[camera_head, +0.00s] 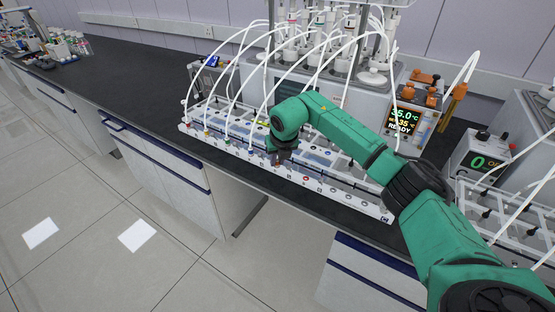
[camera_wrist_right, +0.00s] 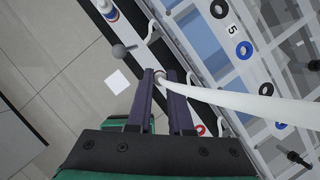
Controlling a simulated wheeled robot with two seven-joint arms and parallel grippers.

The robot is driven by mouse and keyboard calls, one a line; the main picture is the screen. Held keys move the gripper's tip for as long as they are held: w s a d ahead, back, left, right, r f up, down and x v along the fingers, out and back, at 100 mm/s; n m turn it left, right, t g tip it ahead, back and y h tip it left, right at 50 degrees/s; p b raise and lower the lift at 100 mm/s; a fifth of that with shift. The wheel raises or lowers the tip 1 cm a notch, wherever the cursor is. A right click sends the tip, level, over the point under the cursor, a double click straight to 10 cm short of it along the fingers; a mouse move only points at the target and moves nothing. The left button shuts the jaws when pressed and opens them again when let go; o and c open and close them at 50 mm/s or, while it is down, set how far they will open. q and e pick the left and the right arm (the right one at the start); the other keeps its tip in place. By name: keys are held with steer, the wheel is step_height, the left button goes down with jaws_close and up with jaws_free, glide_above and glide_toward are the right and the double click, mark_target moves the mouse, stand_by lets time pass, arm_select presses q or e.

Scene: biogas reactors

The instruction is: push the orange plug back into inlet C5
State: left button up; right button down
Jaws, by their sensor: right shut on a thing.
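My right gripper (camera_head: 280,150) is over the front edge of the long white reactor rack (camera_head: 345,199). In the right wrist view its two dark fingers (camera_wrist_right: 161,74) are shut on the end of a white tube (camera_wrist_right: 225,100), which runs off to the right. The fingers hide most of what they hold, and the orange of a plug is not clear there. A small brownish spot shows just below the gripper in the head view. A label "5" (camera_wrist_right: 232,30) stands on the rack beside coloured rings. I cannot tell which opening is C5. My left gripper is not in view.
Several white tubes (camera_head: 233,75) arch over the rack. A display box (camera_head: 404,120) reading 35.0 °C and READY stands behind it, with orange-brown parts nearby. A second rack (camera_head: 490,215) is at the right.

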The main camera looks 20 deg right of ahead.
steer(key=c, duration=0.7)
jaws_free()
steer(key=shift+c, duration=0.2)
steer(key=shift+r, duration=0.1)
steer(key=b+v, duration=0.3)
steer(key=v, duration=1.1)
steer(key=shift+r, duration=0.15)
